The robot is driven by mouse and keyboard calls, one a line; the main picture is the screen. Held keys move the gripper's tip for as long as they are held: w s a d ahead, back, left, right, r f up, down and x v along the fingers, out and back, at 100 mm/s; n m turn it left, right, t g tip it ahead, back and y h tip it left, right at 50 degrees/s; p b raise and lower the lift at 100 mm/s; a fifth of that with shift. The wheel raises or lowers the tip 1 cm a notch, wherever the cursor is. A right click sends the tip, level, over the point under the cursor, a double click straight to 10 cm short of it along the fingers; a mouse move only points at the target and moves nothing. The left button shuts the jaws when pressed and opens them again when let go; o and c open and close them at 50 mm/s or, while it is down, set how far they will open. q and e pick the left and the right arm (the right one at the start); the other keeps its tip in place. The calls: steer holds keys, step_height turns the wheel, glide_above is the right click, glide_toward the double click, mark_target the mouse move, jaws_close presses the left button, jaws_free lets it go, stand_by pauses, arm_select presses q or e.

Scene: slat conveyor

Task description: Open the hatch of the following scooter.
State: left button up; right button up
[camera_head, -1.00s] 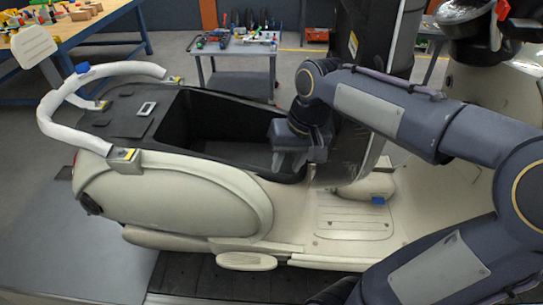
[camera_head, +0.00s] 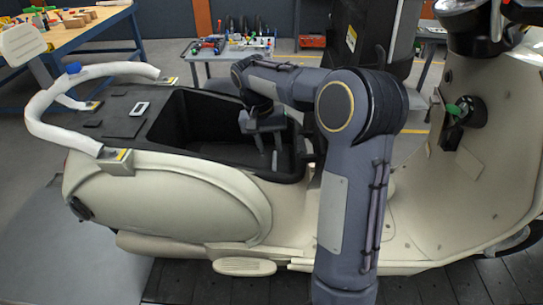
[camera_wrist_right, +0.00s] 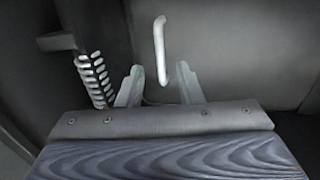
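The cream scooter (camera_head: 160,205) stands side-on in the head view, with an open black storage well (camera_head: 200,125) behind its footboard. My right gripper (camera_head: 268,148) points down into the front part of this well. In the right wrist view its two pale fingers (camera_wrist_right: 159,88) are apart, with nothing seen held. A pale, hooked rod (camera_wrist_right: 160,50) shows beyond and between the fingertips; I cannot tell whether they touch it. I cannot clearly identify the hatch. A dark upright panel (camera_head: 368,35), possibly the raised seat, stands behind my arm. My left gripper is out of view.
A coil spring (camera_wrist_right: 93,78) lies left of the fingers. A white tubular rail (camera_head: 60,135) surrounds the scooter's tail. A green piece (camera_head: 455,109) sits in the front shield. A tool cart (camera_head: 207,48) and a workbench (camera_head: 110,17) stand behind. My arm hides part of the footboard.

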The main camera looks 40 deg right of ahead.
mark_target(274, 162)
steer(key=shift+s+d+f, duration=0.15)
steer(key=shift+f, duration=0.9)
steer(key=shift+s+d+f, duration=0.1)
steer(key=shift+d+f, duration=0.05)
steer(key=shift+f, duration=0.9)
jaws_close()
